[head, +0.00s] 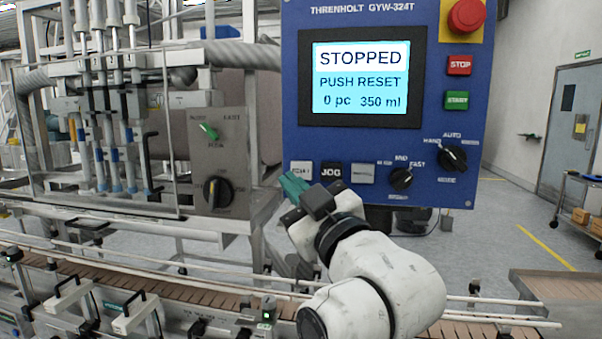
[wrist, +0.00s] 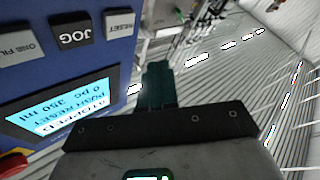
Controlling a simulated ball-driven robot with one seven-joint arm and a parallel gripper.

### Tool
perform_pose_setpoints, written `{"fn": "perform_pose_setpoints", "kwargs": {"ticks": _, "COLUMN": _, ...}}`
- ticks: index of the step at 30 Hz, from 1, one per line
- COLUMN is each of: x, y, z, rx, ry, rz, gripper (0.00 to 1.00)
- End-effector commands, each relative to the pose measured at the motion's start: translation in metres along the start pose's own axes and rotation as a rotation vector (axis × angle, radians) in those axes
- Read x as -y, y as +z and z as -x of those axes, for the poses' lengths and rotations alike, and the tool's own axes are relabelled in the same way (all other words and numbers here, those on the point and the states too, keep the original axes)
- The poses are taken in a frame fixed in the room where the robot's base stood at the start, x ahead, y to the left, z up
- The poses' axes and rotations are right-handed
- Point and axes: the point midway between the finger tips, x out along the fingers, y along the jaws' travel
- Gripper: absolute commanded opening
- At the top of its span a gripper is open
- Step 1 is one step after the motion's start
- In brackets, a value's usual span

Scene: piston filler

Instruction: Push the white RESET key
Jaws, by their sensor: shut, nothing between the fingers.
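The white RESET key (head: 301,169) is the leftmost of the row of keys under the screen on the blue panel. My gripper's green fingers (head: 291,184) are together and empty, just below and left of this key, close to its lower edge. In the wrist view, which is turned over, the RESET key (wrist: 119,24) is in full sight. The shut fingers (wrist: 157,75) point past the panel's edge there, to the right of the key and apart from it. The screen (head: 360,79) reads STOPPED, PUSH RESET, 0 pc, 350 ml.
Beside RESET are the black JOG key (head: 331,170) and a grey-white key (head: 362,173), then two black rotary knobs. The red STOP (head: 459,65) and green START (head: 457,100) keys are higher right. A grey switch box (head: 219,150) stands left; the conveyor (head: 190,296) runs below.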

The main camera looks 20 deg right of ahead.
Motion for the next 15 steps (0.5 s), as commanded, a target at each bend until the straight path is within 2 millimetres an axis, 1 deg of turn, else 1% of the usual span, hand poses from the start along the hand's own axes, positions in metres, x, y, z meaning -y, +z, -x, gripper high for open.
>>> {"fn": "perform_pose_setpoints", "kwargs": {"ticks": 6, "x": -0.015, "y": 0.014, "z": -0.02, "rx": -0.001, "ry": 0.001, "rz": 0.0, "gripper": 0.0}}
{"fn": "perform_pose_setpoints", "kwargs": {"ticks": 9, "x": -0.02, "y": 0.019, "z": -0.027, "rx": 0.001, "ry": 0.001, "rz": 0.001, "gripper": 0.0}}
{"fn": "perform_pose_setpoints", "kwargs": {"ticks": 15, "x": -0.025, "y": 0.025, "z": -0.035, "rx": -0.001, "ry": 0.0, "rz": 0.0, "gripper": 0.0}}
